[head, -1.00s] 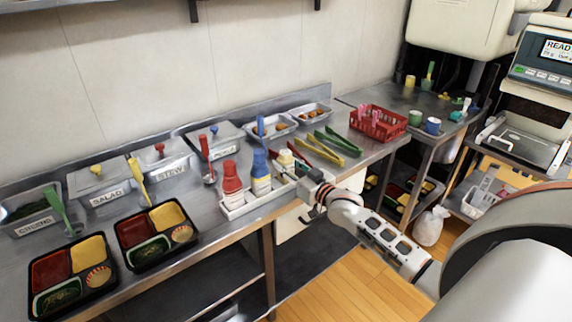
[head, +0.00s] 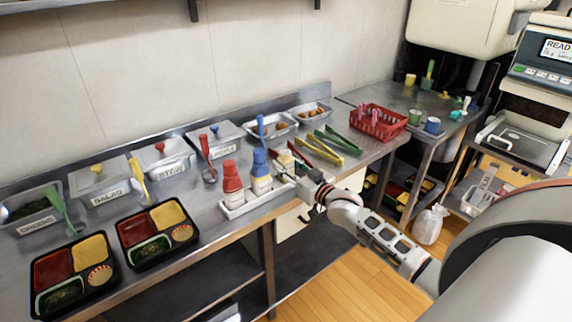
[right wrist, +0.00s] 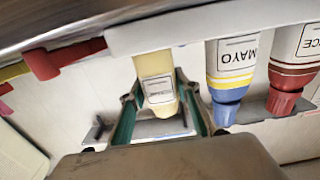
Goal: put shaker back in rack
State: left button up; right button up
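The cream shaker (head: 285,161) with a pale label stands upright at the right end of the white rack (head: 240,209). In the right wrist view the shaker (right wrist: 156,82) looks inverted, with its base end behind the wall of the rack (right wrist: 200,27). My right gripper (head: 312,188) is at the rack's right end. In the right wrist view its fingers (right wrist: 160,110) lie on both sides of the shaker. I cannot tell whether they press on it. My left gripper is not in view.
A blue-capped mayo bottle (head: 261,181) and a red sauce bottle (head: 232,180) stand in the rack beside the shaker. Red-handled tongs (head: 300,157) lie just behind. Two bento trays (head: 130,262) sit left; a red basket (head: 379,121) stands farther right.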

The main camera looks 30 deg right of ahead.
jog(key=shift+f+b, duration=0.35)
jog(key=shift+f, duration=0.45)
jog(key=o, duration=0.7)
jog(key=shift+s, duration=0.1)
jog(key=s, duration=0.7)
jog(key=s+d, duration=0.1)
jog(key=s, duration=0.3)
jog(key=shift+s, duration=0.35)
